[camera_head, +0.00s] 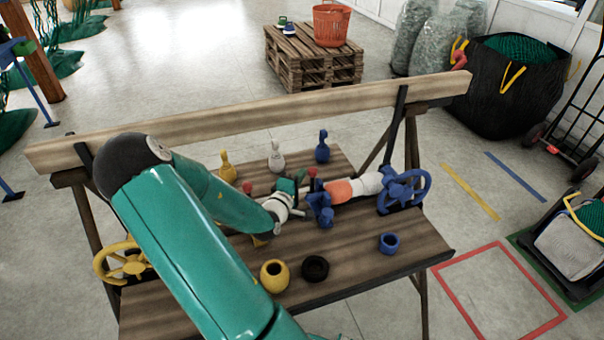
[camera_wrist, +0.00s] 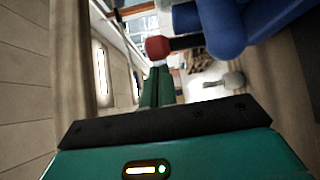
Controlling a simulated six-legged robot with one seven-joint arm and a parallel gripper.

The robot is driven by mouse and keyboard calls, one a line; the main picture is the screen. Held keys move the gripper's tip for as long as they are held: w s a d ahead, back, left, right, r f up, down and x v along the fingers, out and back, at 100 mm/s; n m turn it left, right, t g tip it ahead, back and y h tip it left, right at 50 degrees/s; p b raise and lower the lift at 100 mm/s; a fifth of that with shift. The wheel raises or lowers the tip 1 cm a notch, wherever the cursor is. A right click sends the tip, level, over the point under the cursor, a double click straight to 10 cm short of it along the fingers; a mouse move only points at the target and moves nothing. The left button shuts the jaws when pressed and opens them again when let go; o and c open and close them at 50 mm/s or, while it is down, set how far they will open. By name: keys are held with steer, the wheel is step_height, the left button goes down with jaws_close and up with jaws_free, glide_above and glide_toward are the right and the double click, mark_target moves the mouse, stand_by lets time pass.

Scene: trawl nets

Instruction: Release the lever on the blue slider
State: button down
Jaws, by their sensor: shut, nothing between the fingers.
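The blue slider (camera_head: 320,205) sits on the rod across the wooden table, left of an orange section. Its lever ends in a red knob (camera_head: 312,173). In the wrist view the red knob (camera_wrist: 157,46) sits on a dark stem that runs into the large blue slider body (camera_wrist: 240,25). My gripper (camera_head: 298,180) is shut and empty, just left of the slider in the head view. In the wrist view its green fingertips (camera_wrist: 159,72) lie close by the red knob. I cannot tell whether they touch it. My arm hides the rod's left part.
A blue handwheel (camera_head: 403,190) stands at the right and a yellow one (camera_head: 125,263) at the left. Yellow, white and blue bottle-shaped pieces stand behind the rod. A yellow pot (camera_head: 274,276), black ring (camera_head: 315,268) and blue ring (camera_head: 389,243) lie in front. A wooden beam (camera_head: 260,115) crosses the back.

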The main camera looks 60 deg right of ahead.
steer(key=a, duration=0.5)
steer(key=shift+a, duration=0.35)
